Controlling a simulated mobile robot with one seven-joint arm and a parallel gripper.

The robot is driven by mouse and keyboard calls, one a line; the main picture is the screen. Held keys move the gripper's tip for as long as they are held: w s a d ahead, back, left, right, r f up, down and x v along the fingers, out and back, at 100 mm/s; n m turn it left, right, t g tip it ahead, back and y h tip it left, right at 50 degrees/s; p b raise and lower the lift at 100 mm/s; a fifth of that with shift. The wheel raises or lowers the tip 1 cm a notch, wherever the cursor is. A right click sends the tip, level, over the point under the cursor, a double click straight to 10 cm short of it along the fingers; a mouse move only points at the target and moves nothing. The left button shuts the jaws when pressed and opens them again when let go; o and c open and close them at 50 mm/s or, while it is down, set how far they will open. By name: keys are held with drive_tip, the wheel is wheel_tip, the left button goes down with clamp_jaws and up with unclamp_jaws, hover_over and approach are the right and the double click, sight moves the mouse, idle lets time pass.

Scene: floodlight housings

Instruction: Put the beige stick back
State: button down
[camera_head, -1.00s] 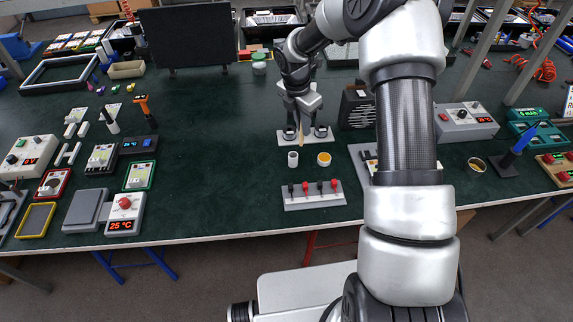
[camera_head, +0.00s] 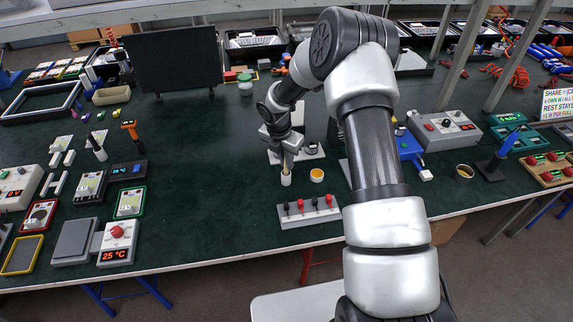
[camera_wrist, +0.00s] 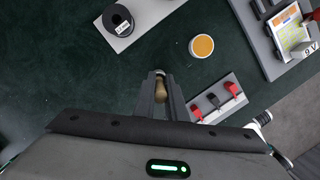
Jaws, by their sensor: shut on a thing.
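My gripper (camera_head: 287,158) points down over the small white cup (camera_head: 286,180) on the green bench. It is shut on the beige stick (camera_wrist: 160,92), whose tan end shows between the fingers in the wrist view. In that view the gripper (camera_wrist: 160,100) covers most of the cup; only a pale bit of rim shows beyond the stick. In the head view the stick is largely hidden by the fingers and the cup. I cannot tell how deep its lower end sits in the cup.
A white pot with orange content (camera_head: 317,174) stands just right of the cup. A grey rack with red and black plugs (camera_head: 308,211) lies in front. A plate with dark spools (camera_head: 308,152) lies behind.

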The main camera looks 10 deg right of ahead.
drive_tip(key=shift+f, duration=0.8)
drive_tip(key=shift+f, duration=0.15)
drive_tip(key=c, duration=1.8)
unclamp_jaws()
